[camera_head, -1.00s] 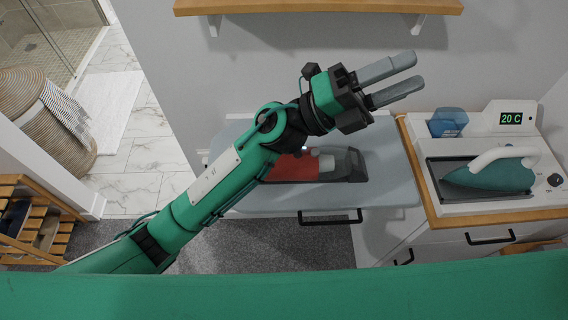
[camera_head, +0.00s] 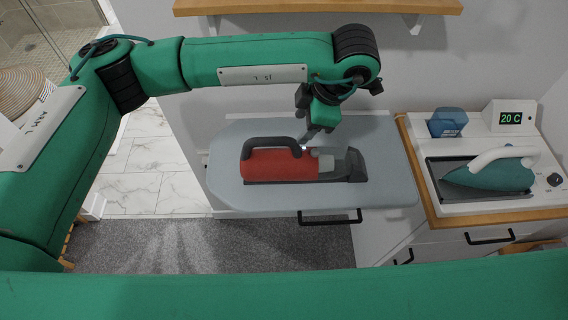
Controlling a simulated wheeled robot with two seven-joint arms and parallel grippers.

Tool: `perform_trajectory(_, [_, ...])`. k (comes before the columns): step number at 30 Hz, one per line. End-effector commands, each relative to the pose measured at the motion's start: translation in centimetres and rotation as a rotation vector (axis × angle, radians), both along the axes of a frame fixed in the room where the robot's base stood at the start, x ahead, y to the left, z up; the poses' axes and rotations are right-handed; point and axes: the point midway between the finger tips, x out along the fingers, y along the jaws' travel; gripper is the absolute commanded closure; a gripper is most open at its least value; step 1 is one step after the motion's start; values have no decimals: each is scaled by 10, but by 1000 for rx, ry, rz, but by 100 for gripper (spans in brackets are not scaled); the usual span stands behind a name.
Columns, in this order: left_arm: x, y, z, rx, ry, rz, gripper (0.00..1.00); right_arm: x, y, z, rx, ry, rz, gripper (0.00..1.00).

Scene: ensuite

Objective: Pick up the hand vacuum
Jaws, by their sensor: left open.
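My right gripper is not in view.
A wooden-topped cabinet (camera_head: 440,222) at the right holds a steam iron (camera_head: 490,175) on its station and a blue container (camera_head: 447,122). A wooden shelf (camera_head: 320,7) is on the wall above. Grey carpet (camera_head: 200,245) lies in front of the board.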

Motion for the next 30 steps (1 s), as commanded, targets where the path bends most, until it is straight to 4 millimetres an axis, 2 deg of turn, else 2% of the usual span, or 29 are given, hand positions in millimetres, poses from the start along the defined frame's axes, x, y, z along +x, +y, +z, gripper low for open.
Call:
perform_trajectory(2, [9, 9, 6, 50, -39, 12, 52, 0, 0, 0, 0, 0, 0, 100])
perform_trajectory(5, [13, 14, 5, 70, -54, 17, 52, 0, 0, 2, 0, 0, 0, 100])
perform_trajectory(21, [24, 40, -58, 66, -48, 16, 52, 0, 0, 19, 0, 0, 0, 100])
perform_trajectory(30, [27, 46, -71, 67, -50, 17, 52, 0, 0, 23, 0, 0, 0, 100])
